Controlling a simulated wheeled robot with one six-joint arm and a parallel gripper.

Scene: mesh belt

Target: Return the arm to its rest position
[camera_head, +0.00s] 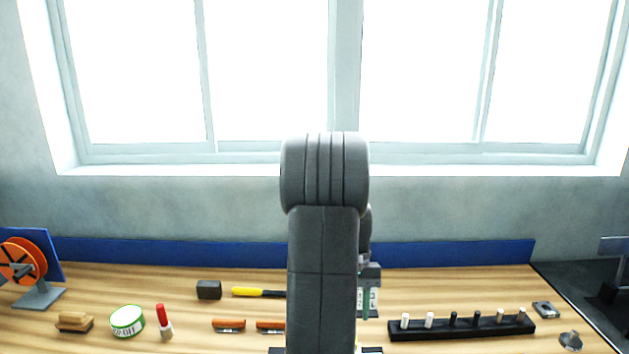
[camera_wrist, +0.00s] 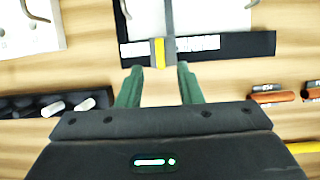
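My arm (camera_head: 322,270) stands upright in the middle of the head view and hides the centre of the workbench. My gripper shows partly to its right in the head view, with a green finger (camera_head: 365,300) pointing down. In the wrist view my gripper (camera_wrist: 158,72) has its two green fingers apart. Only bare wood shows between them, so it is open and empty. A dark flat piece with white labels (camera_wrist: 195,46) and a yellow-and-grey strip lies just past the fingertips.
A black rack (camera_head: 460,330) with several white and dark pegs is at right. A hammer (camera_head: 209,290), orange-handled tools (camera_head: 228,324), a green-rimmed round tin (camera_head: 127,321), a red-capped bottle (camera_head: 163,318), a brush (camera_head: 74,322) and an orange spool (camera_head: 22,262) are at left. Windows stand behind the bench.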

